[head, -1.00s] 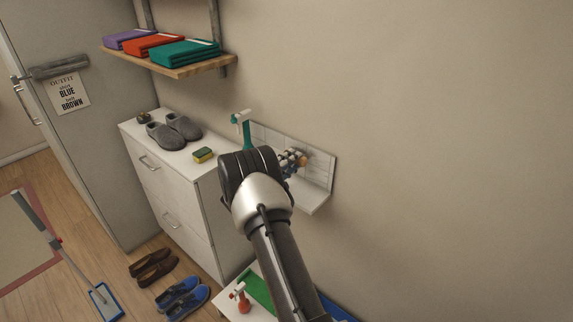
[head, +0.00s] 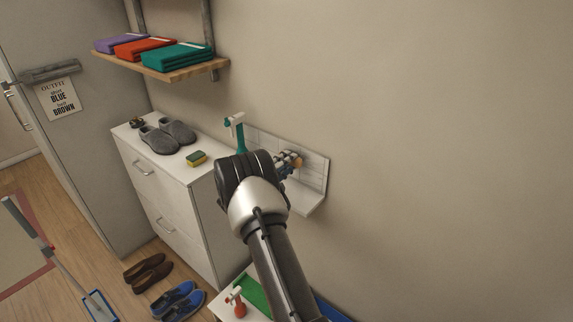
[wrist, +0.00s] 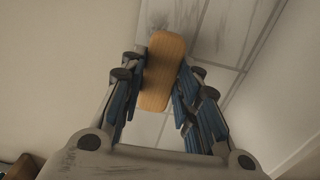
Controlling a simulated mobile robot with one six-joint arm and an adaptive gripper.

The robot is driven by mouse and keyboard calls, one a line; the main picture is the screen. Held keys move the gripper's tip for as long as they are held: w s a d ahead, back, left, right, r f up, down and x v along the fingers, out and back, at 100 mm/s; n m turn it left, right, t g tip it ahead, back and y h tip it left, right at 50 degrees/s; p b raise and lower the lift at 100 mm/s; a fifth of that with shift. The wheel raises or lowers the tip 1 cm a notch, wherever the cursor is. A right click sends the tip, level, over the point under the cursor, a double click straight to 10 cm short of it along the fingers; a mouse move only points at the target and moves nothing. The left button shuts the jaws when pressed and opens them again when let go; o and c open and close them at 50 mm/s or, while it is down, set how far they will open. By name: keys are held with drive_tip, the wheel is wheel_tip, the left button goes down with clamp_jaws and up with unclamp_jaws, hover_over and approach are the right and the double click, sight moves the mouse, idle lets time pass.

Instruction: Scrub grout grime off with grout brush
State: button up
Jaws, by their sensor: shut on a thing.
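The wrist view shows my gripper (wrist: 160,100) shut on the grout brush (wrist: 163,72), of which a tan wooden block shows between the blue-padded fingers. Its bristles are hidden. Beyond it is a white tiled panel (wrist: 225,35) with dark, smudged grout lines. In the head view my gripper (head: 290,161) is in front of the tiled panel (head: 311,167), which stands against the wall above a small white ledge. My arm hides part of the panel. I cannot tell whether the brush touches the tiles.
A green spray bottle (head: 240,135) stands at the panel's left end. A white cabinet (head: 170,190) holds grey slippers (head: 168,137) and a yellow-green sponge (head: 196,158). A red spray bottle (head: 237,300) stands low in front. A shelf (head: 165,66) with folded cloths hangs above. The wall right is bare.

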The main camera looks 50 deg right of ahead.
sight(295, 164)
drive_tip(key=shift+d+b, duration=0.55)
drive_tip(key=shift+d, duration=0.1)
drive_tip(key=shift+b, duration=0.5)
idle(1.4)
drive_tip(key=shift+s, duration=0.1)
drive_tip(key=shift+s+d, duration=0.1)
drive_tip(key=shift+s, duration=1.05)
drive_tip(key=shift+w, duration=0.15)
drive_tip(key=shift+w+f+b, duration=0.1)
drive_tip(key=shift+w+b, duration=0.3)
drive_tip(key=shift+b, duration=0.15)
drive_tip(key=shift+w+b, duration=1.45)
drive_tip(key=shift+w, duration=0.5)
drive_tip(key=shift+s+r, duration=0.1)
drive_tip(key=shift+r, duration=0.1)
drive_tip(key=shift+s+b, duration=0.5)
drive_tip(key=shift+s, duration=1.95)
